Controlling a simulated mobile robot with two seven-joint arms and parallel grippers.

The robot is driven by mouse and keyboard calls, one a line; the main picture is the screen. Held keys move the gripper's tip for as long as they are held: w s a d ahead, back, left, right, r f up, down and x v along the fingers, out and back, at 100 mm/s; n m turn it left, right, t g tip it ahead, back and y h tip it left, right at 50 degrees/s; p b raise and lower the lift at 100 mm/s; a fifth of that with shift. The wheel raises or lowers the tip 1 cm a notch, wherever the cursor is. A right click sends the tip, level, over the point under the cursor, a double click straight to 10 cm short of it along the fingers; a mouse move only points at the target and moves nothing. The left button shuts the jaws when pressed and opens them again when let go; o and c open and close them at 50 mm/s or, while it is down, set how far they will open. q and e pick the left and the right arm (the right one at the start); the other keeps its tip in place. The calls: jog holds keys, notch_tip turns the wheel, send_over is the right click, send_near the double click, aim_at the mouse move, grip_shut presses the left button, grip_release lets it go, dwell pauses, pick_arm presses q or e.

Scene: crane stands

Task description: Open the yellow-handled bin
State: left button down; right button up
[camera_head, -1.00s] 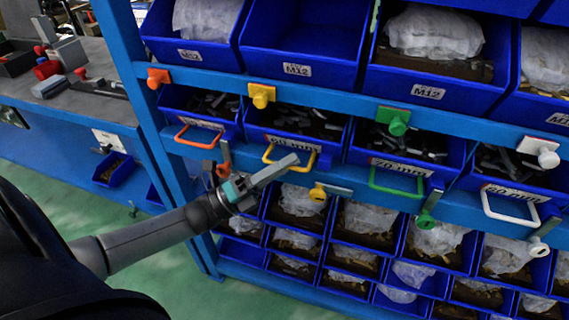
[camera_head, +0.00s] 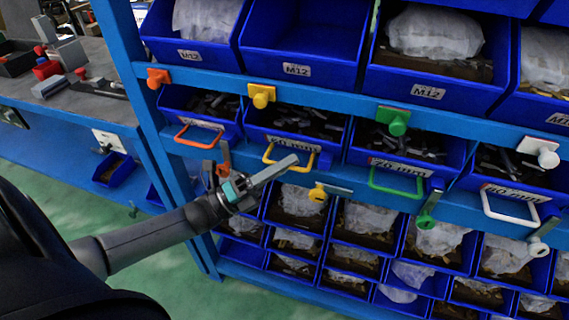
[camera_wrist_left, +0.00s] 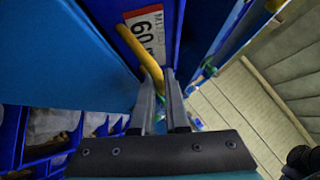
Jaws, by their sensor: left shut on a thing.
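The yellow handle (camera_head: 268,155) is a bent bar on the front of a blue bin (camera_head: 296,140) in the second row. The bin holds dark parts and sits in its row on the rack. My left gripper (camera_head: 289,161) is at this handle, its fingers across the bar in the head view. In the left wrist view the yellow handle (camera_wrist_left: 137,45) runs between the fingertips (camera_wrist_left: 160,78), which are shut on it. The bin's label (camera_wrist_left: 145,32) is just beyond the fingers. My right gripper is not in view.
Bins with an orange handle (camera_head: 199,136) and a green handle (camera_head: 396,185) flank this one. A yellow knob (camera_head: 261,95) is on the rail above, another yellow knob (camera_head: 318,192) on the rail below. A grey bench (camera_head: 75,92) stands at the left.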

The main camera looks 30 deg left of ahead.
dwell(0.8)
pick_arm(q)
jog(key=s+d+p, duration=0.2)
jog(key=s+p, duration=0.2)
jog(key=s, duration=0.5)
jog(key=s+d+p, duration=0.2)
jog(key=s+p, duration=0.1)
jog(key=s, duration=0.6)
jog(key=shift+s+d+p, duration=0.25)
jog(key=shift+s+p, duration=0.05)
jog(key=shift+p, duration=0.1)
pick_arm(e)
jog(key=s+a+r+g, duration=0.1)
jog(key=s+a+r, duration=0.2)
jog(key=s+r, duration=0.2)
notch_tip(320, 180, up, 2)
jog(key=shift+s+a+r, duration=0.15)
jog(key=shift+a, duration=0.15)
pick_arm(q)
jog(key=c, duration=1.2)
grip_release()
jog(key=shift+a, duration=0.1)
